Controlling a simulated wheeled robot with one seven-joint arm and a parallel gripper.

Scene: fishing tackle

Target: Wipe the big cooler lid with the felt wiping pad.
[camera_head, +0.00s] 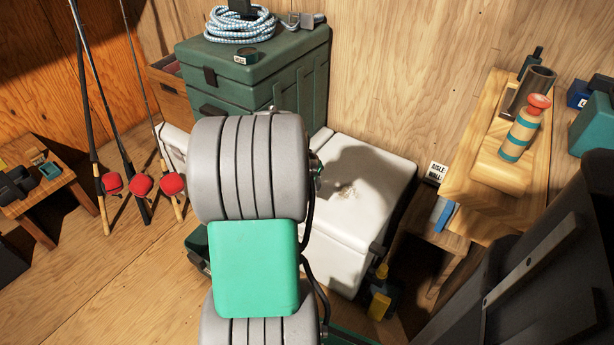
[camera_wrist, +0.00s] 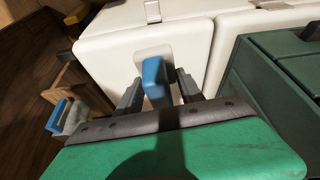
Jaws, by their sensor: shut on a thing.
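A white cooler (camera_head: 345,225) stands right of my arm in the head view, with small brownish smudges (camera_head: 347,190) and a dark shadow on its lid. My arm hides its left part. My gripper (camera_wrist: 157,92) shows only in the wrist view. It is shut on a blue upright piece (camera_wrist: 155,76), apparently the handle of the felt wiping pad. The pad's felt face is hidden, and I cannot tell whether it touches anything. White cooler surfaces (camera_wrist: 105,50) fill the view behind the handle.
A green chest (camera_head: 260,75) with coiled rope (camera_head: 240,24) stands behind. Rods (camera_head: 130,110) lean at left. A wooden stand (camera_head: 465,165) with a striped float (camera_head: 520,135) is at right. A yellow-capped bottle (camera_head: 380,300) stands close by the cooler.

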